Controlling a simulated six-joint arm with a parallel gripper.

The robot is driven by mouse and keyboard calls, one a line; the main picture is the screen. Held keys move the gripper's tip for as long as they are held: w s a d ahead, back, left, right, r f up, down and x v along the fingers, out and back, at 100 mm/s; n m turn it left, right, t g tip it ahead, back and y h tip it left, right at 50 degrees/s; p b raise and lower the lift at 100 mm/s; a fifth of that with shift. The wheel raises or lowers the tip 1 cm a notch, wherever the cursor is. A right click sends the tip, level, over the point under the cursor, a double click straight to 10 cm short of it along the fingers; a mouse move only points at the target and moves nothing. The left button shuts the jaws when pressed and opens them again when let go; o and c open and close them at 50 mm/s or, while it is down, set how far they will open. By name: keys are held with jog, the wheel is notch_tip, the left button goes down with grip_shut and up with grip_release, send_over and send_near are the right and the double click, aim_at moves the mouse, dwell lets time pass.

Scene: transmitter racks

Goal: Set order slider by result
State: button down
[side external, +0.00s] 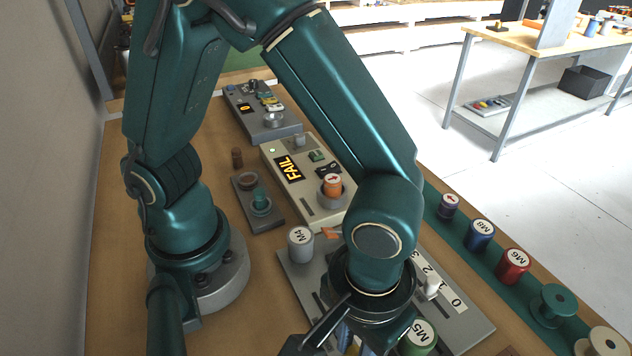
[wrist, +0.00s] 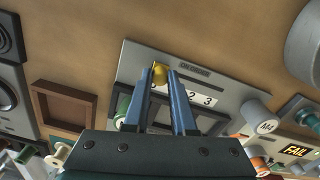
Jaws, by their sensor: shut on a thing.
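The grey panel (wrist: 225,85) with a slider shows in the wrist view, with a number strip (wrist: 202,97) on which 2 and 3 can be read. The fingers hide the left part of the strip. In the side external view the panel (side external: 475,328) is partly behind my arm, and the fingertips are mostly hidden. A white knob (side external: 432,288) stands by a number strip (side external: 456,303) at its right side. The cream tester (side external: 275,152) displays FAIL (side external: 288,168).
An orange spool (side external: 332,184) sits in the tester. Spools M4 (side external: 301,241) and M5 (side external: 419,336) stand on the panel near my gripper. More spools, including M8 (side external: 480,234) and M6 (side external: 513,265), line the green strip at right. A small wooden tray (wrist: 65,105) lies left in the wrist view.

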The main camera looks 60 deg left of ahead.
dwell(0.8)
jog(key=shift+w+a, duration=0.1)
jog(key=shift+a, duration=3.1)
jog(key=c, duration=0.7)
grip_release()
jog(key=shift+c, duration=0.2)
jog(key=shift+r, duration=0.15)
jog(key=shift+r, duration=2.5)
